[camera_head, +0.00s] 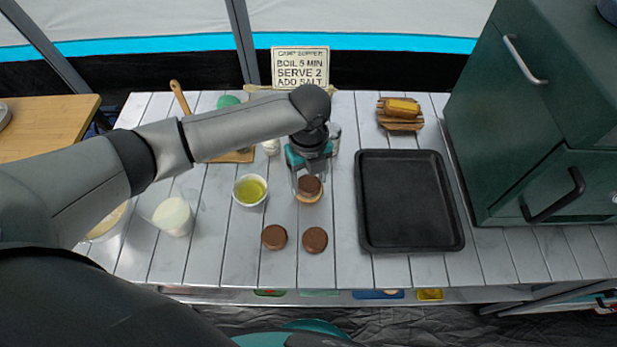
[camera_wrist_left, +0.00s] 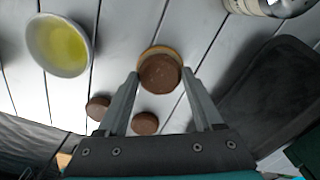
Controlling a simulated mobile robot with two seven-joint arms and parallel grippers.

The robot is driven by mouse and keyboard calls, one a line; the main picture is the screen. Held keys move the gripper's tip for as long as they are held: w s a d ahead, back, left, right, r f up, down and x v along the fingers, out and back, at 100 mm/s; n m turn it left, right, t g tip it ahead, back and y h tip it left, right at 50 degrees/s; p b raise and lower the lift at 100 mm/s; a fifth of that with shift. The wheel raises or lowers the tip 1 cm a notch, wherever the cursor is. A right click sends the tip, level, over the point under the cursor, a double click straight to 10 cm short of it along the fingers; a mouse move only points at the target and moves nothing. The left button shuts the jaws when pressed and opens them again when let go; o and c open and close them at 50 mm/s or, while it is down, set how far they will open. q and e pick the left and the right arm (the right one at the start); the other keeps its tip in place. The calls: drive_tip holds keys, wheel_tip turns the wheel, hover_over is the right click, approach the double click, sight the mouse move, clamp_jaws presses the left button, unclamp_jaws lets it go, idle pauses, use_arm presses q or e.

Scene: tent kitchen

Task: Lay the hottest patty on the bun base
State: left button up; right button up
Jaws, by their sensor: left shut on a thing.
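My left gripper (camera_head: 309,181) is shut on a brown patty (camera_head: 310,187), which also shows between the fingers in the left wrist view (camera_wrist_left: 160,74). The tan bun base (camera_head: 308,199) is directly beneath this patty, and its rim shows around the patty's far edge in the wrist view (camera_wrist_left: 150,51). I cannot tell whether patty and bun touch. Two more brown patties lie on the table nearer to me, one on the left (camera_head: 274,237) and one on the right (camera_head: 315,240). No heat difference shows between the patties. My right gripper is out of view.
A bowl of yellow-green liquid (camera_head: 249,190) stands to the left. A sign (camera_head: 300,67) and a wooden board with a yellow block (camera_head: 403,107) are at the back.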

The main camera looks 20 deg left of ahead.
sight(309, 184)
use_arm(q)
drive_tip(key=shift+f, duration=0.1)
drive_tip(key=o, duration=1.3)
drive_tip(key=shift+o, duration=0.2)
wheel_tip(309, 184, up, 12)
drive_tip(key=p, duration=0.2)
drive_tip(key=shift+p, duration=0.3)
